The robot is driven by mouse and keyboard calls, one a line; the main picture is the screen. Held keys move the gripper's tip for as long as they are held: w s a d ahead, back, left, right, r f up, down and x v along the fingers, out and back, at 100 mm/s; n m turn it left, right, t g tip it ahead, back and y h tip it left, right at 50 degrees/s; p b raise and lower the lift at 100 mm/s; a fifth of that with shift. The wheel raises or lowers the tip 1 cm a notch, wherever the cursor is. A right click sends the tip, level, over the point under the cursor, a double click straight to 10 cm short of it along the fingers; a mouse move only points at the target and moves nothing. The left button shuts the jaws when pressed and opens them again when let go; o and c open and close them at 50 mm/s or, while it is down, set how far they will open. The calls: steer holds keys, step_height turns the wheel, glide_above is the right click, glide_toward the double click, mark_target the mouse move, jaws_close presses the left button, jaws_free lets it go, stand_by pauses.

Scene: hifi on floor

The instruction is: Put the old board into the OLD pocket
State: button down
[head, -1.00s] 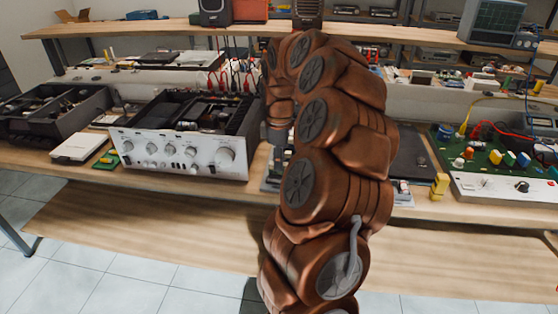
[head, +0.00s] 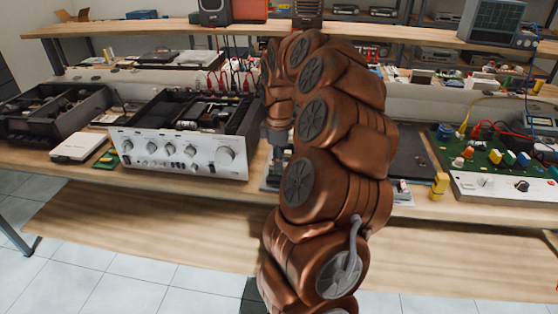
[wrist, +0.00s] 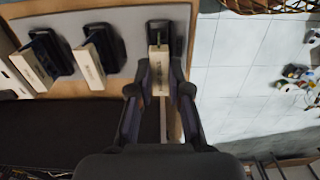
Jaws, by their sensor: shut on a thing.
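In the wrist view my gripper (wrist: 160,90) has its two fingers on either side of a cream, labelled block (wrist: 159,82), which I take to be the grip edge of the old board. The block is in line with a dark upright pocket (wrist: 161,27); how far it is inside cannot be told. Two more dark pockets (wrist: 54,48) (wrist: 103,42) stand to the left, each with a cream labelled piece beside it. Their lettering is too small to read. In the head view my gripper (head: 276,150) points down at the bench, and my arm hides most of the pockets.
An open silver amplifier (head: 180,152) stands left of my arm, with a small green board (head: 107,160) and a white box (head: 78,147) beyond it. A yellow connector (head: 439,185) and a green circuit trainer (head: 490,150) are to the right. The bench front edge drops to tiled floor.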

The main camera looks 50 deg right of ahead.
steer(key=shift+f, duration=0.7)
stand_by(0.6)
steer(key=c, duration=1)
jaws_free()
steer(key=shift+r, duration=6.05)
